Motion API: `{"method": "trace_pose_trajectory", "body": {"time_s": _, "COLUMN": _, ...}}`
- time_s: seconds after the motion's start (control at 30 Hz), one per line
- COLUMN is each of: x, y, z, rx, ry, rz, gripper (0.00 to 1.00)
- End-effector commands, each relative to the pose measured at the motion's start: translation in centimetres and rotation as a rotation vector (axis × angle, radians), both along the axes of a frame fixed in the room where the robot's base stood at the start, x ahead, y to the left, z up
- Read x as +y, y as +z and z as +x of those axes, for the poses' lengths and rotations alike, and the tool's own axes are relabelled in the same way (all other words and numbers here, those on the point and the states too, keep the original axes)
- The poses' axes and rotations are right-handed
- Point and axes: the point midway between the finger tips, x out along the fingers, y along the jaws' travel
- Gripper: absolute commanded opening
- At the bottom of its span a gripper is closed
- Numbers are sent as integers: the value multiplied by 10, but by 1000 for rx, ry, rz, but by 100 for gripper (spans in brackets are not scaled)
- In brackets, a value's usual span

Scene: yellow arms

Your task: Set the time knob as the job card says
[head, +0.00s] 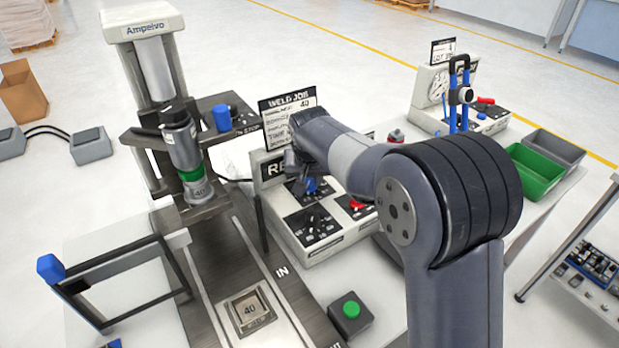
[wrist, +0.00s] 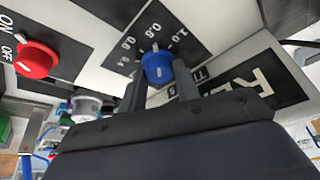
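Contact with the knob cannot be made out. The knob's pointer is too unclear to read exactly. The job card (head: 289,112), headed WELD JOB, stands behind the control box (head: 289,222). A 40 shows on its top line; the lower lines are partly hidden by my arm and too small to read.
A red switch (wrist: 38,60) marked ON and OFF is left of the knob in the wrist view. A black dial (head: 312,224) is on the box's front. The press (head: 155,65) stands left. A green button (head: 351,309) is in front. Green and grey bins (head: 535,172) stand right.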

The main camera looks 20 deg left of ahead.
Motion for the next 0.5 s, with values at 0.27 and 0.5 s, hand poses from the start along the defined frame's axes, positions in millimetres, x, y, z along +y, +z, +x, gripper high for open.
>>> {"method": "trace_pose_trajectory", "body": {"time_s": 0.27, "x": 0, "y": 0, "z": 0, "rx": 0, "ry": 1, "rz": 0, "gripper": 49}}
{"method": "trace_pose_trajectory", "body": {"time_s": 0.5, "x": 0, "y": 3, "z": -1, "rx": -1, "ry": 1, "rz": 0, "gripper": 49}}
